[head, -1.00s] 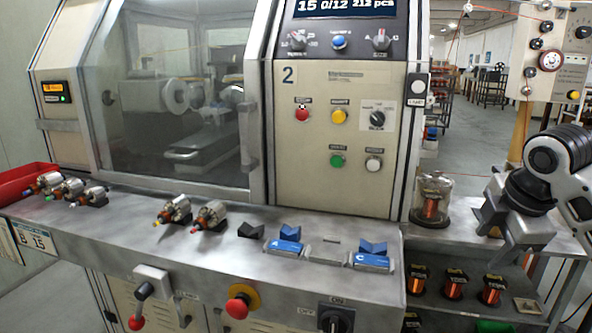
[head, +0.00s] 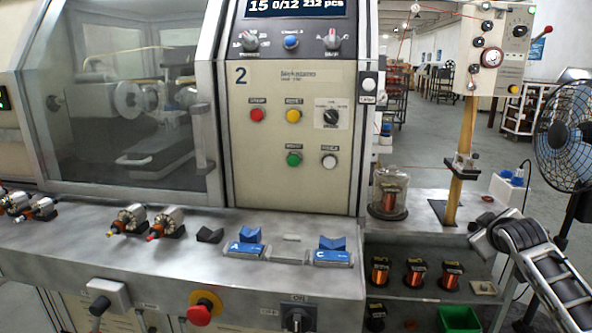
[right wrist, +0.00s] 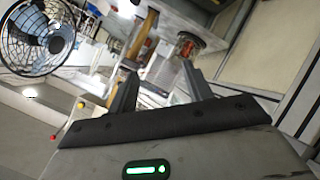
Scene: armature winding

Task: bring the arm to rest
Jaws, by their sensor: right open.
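My right arm comes in at the right edge of the head view, and its gripper (head: 482,238) is in front of the side shelf, low and right of the glass jar. In the right wrist view the two fingers of this gripper (right wrist: 157,88) stand apart with nothing between them. The jar with a copper coil (right wrist: 187,46) shows beyond the fingers there, clear of them. My left gripper is not in view.
The winding machine (head: 290,150) fills the left and middle. Several armatures (head: 128,219) lie on its ledge beside blue holders (head: 333,250). The glass jar (head: 389,193), a yellow post (head: 463,150) and a fan (head: 566,125) stand at the right. Copper spools (head: 415,271) sit on the lower shelf.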

